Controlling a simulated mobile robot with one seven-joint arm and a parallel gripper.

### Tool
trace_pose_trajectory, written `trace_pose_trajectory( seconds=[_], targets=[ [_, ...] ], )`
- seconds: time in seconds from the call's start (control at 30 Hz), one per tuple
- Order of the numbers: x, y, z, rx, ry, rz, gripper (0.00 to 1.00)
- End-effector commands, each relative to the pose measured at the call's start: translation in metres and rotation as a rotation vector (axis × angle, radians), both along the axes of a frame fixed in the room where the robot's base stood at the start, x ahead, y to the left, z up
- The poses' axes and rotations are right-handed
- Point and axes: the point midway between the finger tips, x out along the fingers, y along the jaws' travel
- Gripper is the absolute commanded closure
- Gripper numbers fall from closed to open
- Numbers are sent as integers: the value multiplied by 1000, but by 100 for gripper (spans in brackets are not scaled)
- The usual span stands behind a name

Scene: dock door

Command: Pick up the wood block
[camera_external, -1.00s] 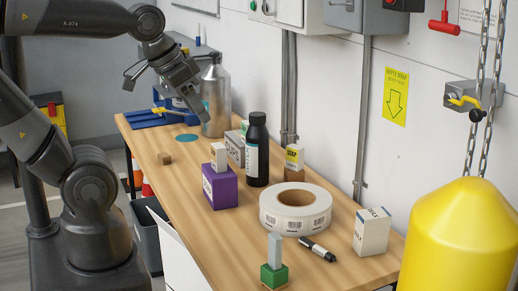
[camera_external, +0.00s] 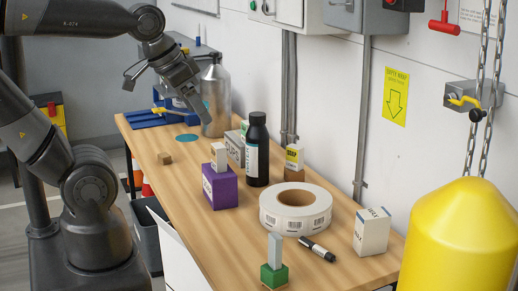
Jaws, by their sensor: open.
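The wood block (camera_external: 164,158) is a small brown block lying on the left part of the wooden table (camera_external: 238,240), near its left edge. It stands apart from other things. My gripper (camera_external: 203,118) is above the table, up and to the right of the block, in front of the large grey metal bottle (camera_external: 216,97). It is open and holds nothing that I can see. Its fingertips are small and partly hard to make out against the bottle.
A blue disc (camera_external: 187,138) lies flat behind the block. The table around the wood block is clear.

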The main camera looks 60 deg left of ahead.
Motion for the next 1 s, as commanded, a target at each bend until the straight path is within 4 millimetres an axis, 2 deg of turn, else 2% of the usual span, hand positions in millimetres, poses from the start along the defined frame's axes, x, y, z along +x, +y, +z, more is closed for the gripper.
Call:
trace_pose_trajectory(
  seconds=[0.13,0.23,0.37,0.47,0.6,0.77,1.0],
  targets=[
    [2,1,1,1,1,2,31],
    [12,8,4,10,10,13,31],
    [39,28,12,32,34,39,31],
    [66,53,17,53,57,61,31],
    [103,94,19,79,92,91,31],
    [138,151,12,102,135,124,31],
    [176,251,-15,123,200,168,31]
  ],
)
